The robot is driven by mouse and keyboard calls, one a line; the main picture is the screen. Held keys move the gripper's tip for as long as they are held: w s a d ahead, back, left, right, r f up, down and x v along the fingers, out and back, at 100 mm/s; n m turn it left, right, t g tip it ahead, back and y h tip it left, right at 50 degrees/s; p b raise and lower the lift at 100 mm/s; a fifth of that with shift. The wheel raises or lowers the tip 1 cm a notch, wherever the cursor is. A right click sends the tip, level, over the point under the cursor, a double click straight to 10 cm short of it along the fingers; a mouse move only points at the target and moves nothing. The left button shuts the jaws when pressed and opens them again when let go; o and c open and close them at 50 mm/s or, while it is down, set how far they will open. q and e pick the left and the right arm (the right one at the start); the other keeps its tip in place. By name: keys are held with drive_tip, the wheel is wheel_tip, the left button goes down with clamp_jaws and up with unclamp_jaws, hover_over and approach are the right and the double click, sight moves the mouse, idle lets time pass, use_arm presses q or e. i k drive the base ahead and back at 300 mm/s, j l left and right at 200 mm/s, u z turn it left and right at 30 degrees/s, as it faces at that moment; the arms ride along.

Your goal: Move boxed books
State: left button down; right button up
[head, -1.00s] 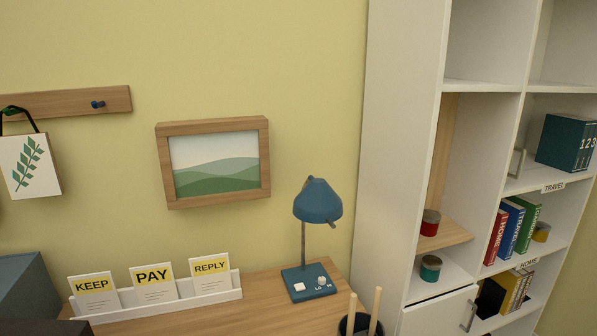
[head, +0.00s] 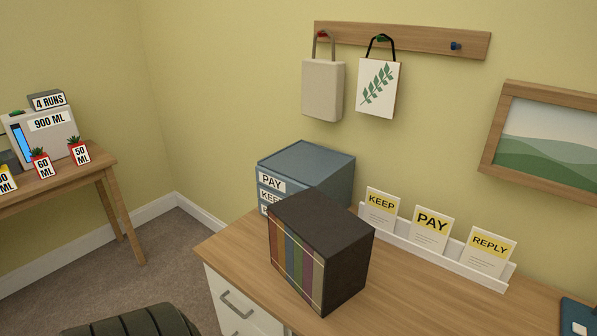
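A dark box of books (head: 335,255) stands on the wooden desk (head: 430,300), with several coloured spines showing on its left face. It stands in front of a blue-grey drawer unit (head: 320,170) labelled PAY and KEEP, and partly hides it. Neither of my grippers is in the head view. The bookcase is out of view at this moment.
A white holder (head: 440,249) with KEEP, PAY and REPLY cards stands behind the box at right. A side table (head: 60,183) with a labelled machine stands at far left. A dark ribbed seat (head: 130,322) is at the lower left. Carpet (head: 165,255) lies open between.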

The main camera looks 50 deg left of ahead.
sight(322, 249)
drive_tip(key=u, duration=1.45)
